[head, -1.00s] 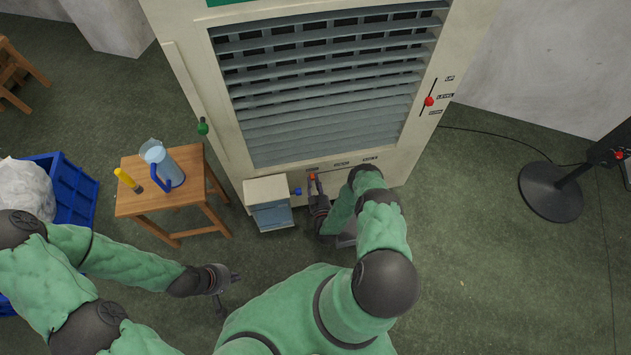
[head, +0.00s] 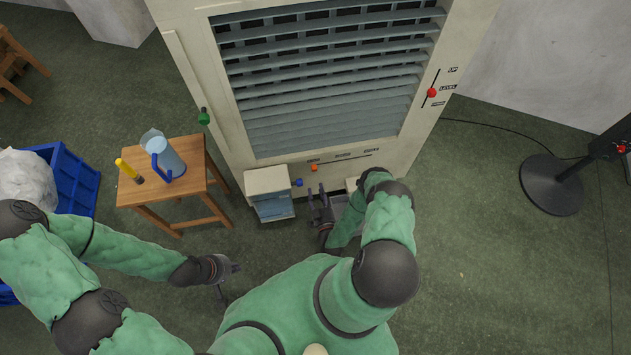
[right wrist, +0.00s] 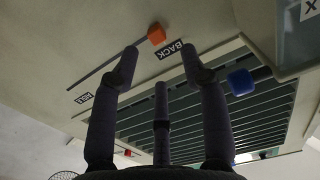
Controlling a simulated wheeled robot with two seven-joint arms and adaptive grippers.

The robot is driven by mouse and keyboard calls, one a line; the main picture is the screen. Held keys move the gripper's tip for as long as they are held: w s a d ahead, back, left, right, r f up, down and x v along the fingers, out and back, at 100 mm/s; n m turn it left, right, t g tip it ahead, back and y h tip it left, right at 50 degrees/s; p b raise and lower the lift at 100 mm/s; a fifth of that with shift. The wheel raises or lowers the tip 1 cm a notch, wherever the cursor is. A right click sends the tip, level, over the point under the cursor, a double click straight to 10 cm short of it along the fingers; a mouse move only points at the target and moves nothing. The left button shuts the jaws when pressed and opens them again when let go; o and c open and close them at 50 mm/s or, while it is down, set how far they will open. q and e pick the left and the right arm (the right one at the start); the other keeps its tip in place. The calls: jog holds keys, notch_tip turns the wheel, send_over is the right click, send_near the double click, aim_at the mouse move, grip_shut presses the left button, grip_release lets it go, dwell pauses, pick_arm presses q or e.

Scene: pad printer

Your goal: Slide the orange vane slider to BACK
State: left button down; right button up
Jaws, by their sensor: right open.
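The orange vane slider (head: 314,167) sits at the left end of its slot on the lower front of the cream cooler (head: 413,150). In the right wrist view the orange knob (right wrist: 156,34) is at the slot end beside the BACK label (right wrist: 170,49). My right gripper (head: 320,190) is open and empty, just short of the slider and apart from it. Its spread fingers (right wrist: 157,64) show in the right wrist view with a gap to the knob. My left gripper (head: 236,268) hangs over the floor at the lower left, away from the cooler; its jaw state is unclear.
A blue knob (head: 299,183) on a small cream box (head: 267,180) is close left of my right gripper. A wooden stool (head: 193,188) holds a jug (head: 166,157) and a yellow-handled tool (head: 127,169). Red and green knobs are higher on the cooler.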

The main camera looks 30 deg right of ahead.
jog(key=v, duration=0.3)
jog(key=shift+s+a, duration=0.15)
jog(key=shift+s, duration=0.1)
dwell(0.5)
